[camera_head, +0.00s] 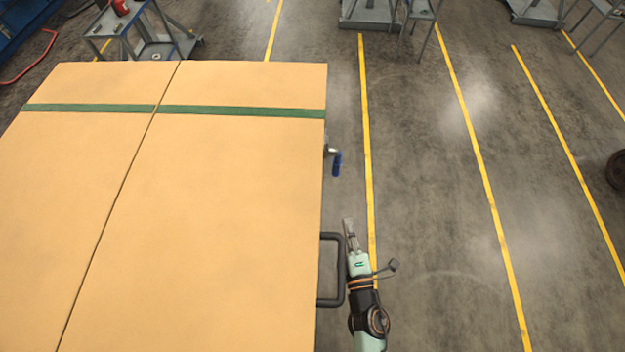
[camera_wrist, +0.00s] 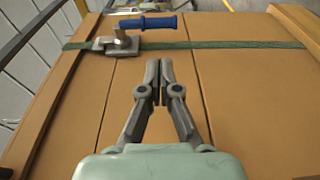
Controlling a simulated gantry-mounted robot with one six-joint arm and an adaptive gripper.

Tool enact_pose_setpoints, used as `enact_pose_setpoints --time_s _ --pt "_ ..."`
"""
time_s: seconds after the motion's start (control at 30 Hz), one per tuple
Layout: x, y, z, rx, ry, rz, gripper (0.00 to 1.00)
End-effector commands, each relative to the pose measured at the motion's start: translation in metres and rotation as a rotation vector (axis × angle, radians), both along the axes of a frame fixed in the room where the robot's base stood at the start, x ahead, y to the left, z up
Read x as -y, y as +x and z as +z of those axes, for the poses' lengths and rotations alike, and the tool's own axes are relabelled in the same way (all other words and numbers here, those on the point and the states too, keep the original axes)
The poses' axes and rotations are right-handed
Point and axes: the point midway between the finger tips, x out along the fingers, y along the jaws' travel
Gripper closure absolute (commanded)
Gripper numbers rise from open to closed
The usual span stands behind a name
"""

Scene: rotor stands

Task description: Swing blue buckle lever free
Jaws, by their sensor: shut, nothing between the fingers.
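The blue buckle lever (camera_head: 337,163) sticks out from the right side of the large orange-tan crate (camera_head: 220,200) in the head view. In the wrist view the blue lever handle (camera_wrist: 158,22) lies across the top of a metal buckle (camera_wrist: 117,43) on the green strap (camera_wrist: 220,44). My gripper (camera_head: 349,222) is beside the crate's right side, nearer the camera than the lever. In the wrist view my gripper (camera_wrist: 159,65) has its fingertips together, with nothing held, below and apart from the lever.
A dark handle bar (camera_head: 341,270) juts from the crate's right side, close to my arm. Open grey floor (camera_head: 430,200) with yellow lines lies to the right. Grey carts (camera_head: 150,40) stand behind the crate.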

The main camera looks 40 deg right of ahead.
Motion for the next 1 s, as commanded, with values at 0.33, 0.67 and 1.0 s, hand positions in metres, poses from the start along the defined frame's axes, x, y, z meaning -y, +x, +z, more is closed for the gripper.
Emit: enact_pose_setpoints --time_s 0.33,0.67,1.0 --pt "0.003 0.005 0.001 0.004 0.001 0.001 1.0" --pt "0.031 0.061 0.002 0.005 -0.001 0.002 1.0" --pt "0.06 0.115 0.0 0.005 0.002 0.0 1.0"
